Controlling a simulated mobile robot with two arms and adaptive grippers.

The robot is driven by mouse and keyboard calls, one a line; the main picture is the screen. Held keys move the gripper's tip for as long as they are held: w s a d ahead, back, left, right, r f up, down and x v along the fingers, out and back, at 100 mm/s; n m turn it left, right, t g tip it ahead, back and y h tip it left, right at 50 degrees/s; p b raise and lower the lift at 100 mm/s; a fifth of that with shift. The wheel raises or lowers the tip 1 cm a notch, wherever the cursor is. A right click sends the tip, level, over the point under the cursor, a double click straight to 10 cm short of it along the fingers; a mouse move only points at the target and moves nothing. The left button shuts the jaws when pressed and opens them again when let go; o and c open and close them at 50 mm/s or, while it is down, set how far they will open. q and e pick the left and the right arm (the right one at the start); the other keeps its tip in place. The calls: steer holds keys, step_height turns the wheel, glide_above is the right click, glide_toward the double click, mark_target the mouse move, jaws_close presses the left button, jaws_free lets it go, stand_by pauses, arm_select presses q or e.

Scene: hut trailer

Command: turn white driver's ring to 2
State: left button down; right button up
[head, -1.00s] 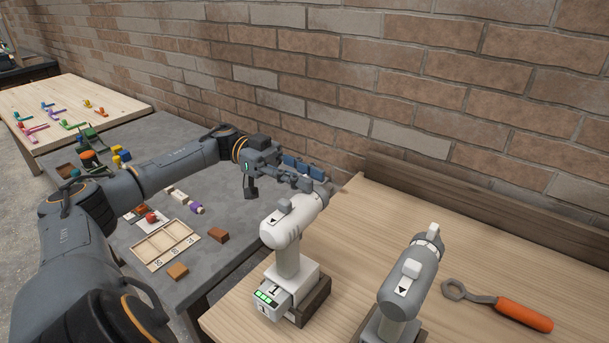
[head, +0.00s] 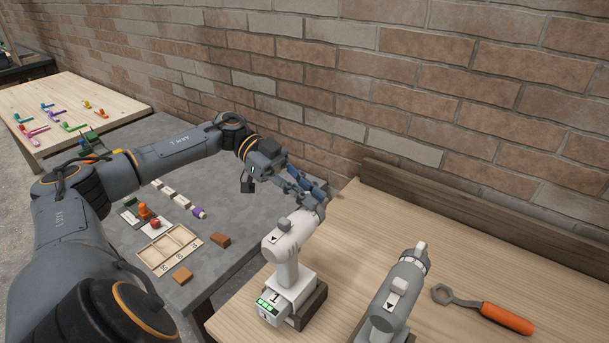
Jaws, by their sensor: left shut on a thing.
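The white driver (head: 288,240) stands upright in a dark wooden holder (head: 311,309) on the light wood bench, its nose pointing away from me. Its base has green lights and a "1" on it. My left gripper (head: 312,196) is at the nose end and is shut on the driver's ring, which its fingers mostly hide. The ring's markings are too small to read. A dark arrow mark shows on the driver's top. My right gripper is not in view.
A grey driver (head: 397,295) stands to the right of the white one. A wrench with an orange handle (head: 507,318) lies farther right. A brick wall and wooden backboard (head: 480,225) bound the back. A grey table (head: 225,268) holds a tray and blocks.

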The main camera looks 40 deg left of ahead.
arm_select(q)
steer(key=y+p, duration=0.1)
steer(key=p, duration=0.1)
steer(key=d+r+y+p, duration=0.1)
steer(key=p, duration=0.2)
steer(key=shift+d+y, duration=0.1)
steer(key=shift+y, duration=0.3)
steer(key=shift+d+f+y+p, duration=0.3)
steer(key=shift+f+y+p, duration=0.15)
steer(key=shift+y+p, duration=0.4)
steer(key=c, duration=1.6)
jaws_free()
steer(key=shift+w, duration=0.1)
steer(key=shift+a+r, duration=0.1)
steer(key=shift+a, duration=0.1)
steer(key=v, duration=1.1)
steer(key=shift+a, duration=0.3)
steer(key=shift+w, duration=0.1)
